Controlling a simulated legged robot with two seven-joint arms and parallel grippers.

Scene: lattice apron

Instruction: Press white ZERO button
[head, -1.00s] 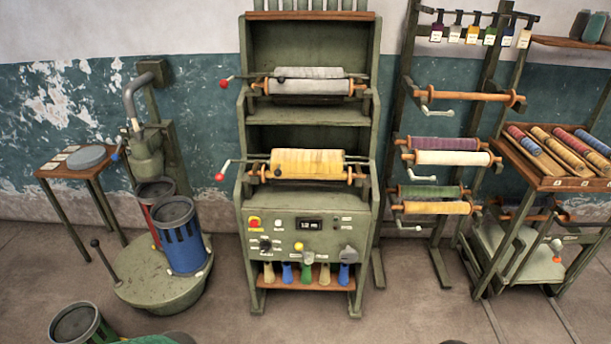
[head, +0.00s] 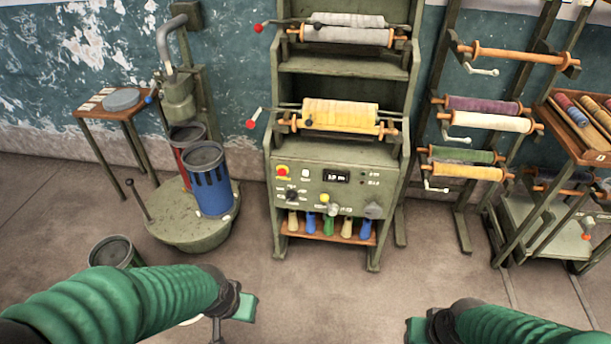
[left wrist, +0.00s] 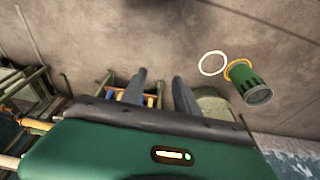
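A small white square button (head: 305,173) is on the upper left of the green machine's control panel (head: 312,188) in the head view, between a red-and-yellow button and a dark display. Its label is too small to read. My left gripper (left wrist: 160,78) is open and empty in the left wrist view, its two dark fingers apart and pointing down. In the head view my left arm reaches in at the lower left, well in front of the panel and not touching it. My right arm (head: 495,328) enters at the lower right; its fingers are below the picture edge.
The panel also has a red-and-yellow button (head: 282,171), a display (head: 336,176), a black knob (head: 292,194) and a yellow button (head: 325,198). A blue bin (head: 211,190) stands left and a spool rack (head: 470,140) right. Floor before the machine is clear.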

